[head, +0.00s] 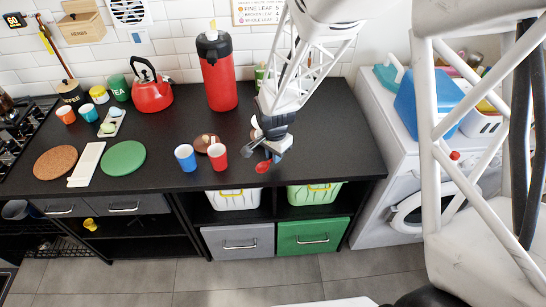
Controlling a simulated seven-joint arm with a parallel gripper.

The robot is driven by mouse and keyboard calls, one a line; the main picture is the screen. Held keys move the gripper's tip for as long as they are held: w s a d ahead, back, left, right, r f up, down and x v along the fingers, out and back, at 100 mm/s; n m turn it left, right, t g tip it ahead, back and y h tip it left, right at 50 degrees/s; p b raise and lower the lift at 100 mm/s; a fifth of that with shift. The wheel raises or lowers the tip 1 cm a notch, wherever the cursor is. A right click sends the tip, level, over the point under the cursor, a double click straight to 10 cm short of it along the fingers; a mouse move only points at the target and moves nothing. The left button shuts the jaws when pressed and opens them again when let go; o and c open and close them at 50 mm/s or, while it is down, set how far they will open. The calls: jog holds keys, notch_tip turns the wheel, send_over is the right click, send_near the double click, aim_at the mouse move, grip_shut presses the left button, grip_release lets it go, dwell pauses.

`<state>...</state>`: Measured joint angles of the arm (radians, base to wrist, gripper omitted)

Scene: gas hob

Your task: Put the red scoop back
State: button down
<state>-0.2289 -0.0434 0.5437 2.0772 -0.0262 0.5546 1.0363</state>
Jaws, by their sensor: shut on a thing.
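The red scoop (264,166) hangs at my gripper (267,151), which is shut on it above the front part of the black counter. Its red bowl shows below the fingers; the rest is hidden by the gripper. A red cup (217,158) and a blue cup (185,158) stand upright to the left of the gripper. A brown round thing (203,144) with a small knob or item on it lies just behind them. A small pale item (256,126) is partly hidden behind my gripper.
A red pump flask (219,80) and a red kettle (152,94) stand at the back. A green round mat (123,158), a white board (87,164) and a cork mat (55,163) lie left. The counter right of my gripper is clear.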

jog(key=shift+w+a, duration=0.2)
jog(key=shift+w, duration=0.55)
jog(key=shift+f, duration=0.15)
jog(key=shift+f, duration=1.7)
jog(key=shift+f, duration=0.1)
jog(key=c, duration=1.1)
grip_release()
notch_tip(320, 180, up, 12)
